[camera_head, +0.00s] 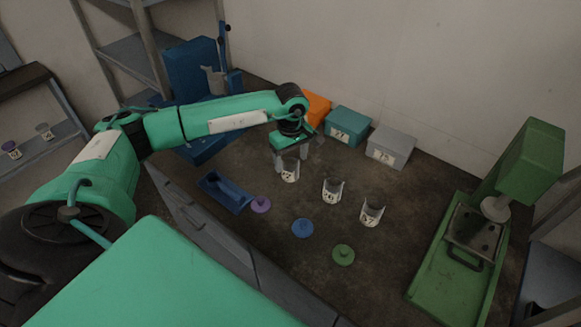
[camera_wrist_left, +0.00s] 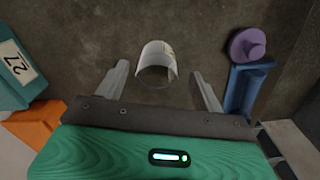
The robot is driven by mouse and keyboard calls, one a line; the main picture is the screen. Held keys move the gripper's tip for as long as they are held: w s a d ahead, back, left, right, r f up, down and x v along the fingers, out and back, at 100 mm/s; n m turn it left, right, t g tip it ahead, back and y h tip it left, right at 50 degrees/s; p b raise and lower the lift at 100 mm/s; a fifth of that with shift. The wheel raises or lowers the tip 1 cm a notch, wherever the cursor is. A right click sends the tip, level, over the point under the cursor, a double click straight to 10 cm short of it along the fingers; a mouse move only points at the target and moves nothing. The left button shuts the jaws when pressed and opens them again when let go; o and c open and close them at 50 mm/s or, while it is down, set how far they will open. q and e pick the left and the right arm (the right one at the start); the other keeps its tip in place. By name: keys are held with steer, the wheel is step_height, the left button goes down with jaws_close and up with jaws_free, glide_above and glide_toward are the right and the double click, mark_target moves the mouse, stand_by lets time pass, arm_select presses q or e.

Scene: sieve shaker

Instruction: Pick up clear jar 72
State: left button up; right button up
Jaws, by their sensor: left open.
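Three clear jars with white labels stand in a slanted row on the dark bench: a near-left jar (camera_head: 290,171), a middle jar (camera_head: 332,191) and a right jar (camera_head: 371,213). The label numbers are too small to read surely; the left one looks like 72. My left gripper (camera_head: 297,157) is open above and around the left jar. In the left wrist view this jar (camera_wrist_left: 156,66) sits between the spread fingers, with gaps on both sides. The jar still stands on the bench. My right gripper is not in view.
Purple (camera_head: 260,205), blue (camera_head: 302,228) and green (camera_head: 343,255) lids lie in front of the jars. A blue tray (camera_head: 224,192) is at the left. Teal (camera_head: 348,126), grey (camera_head: 390,147) and orange (camera_head: 317,107) boxes stand behind. A green machine (camera_head: 490,215) stands at the right.

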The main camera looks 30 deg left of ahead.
mark_target(290, 167)
arm_select(q)
steer(key=f, duration=0.1)
steer(key=f+p, duration=0.1)
steer(key=f, duration=0.1)
steer(key=shift+w+a+f, duration=0.3)
steer(key=shift+f, duration=0.55)
steer(key=c, duration=1)
steer(key=shift+c, duration=0.5)
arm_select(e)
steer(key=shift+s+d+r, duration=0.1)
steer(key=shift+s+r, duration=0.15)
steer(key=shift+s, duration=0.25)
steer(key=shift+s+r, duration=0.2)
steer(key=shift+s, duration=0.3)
arm_select(q)
steer(key=shift+r, duration=0.15)
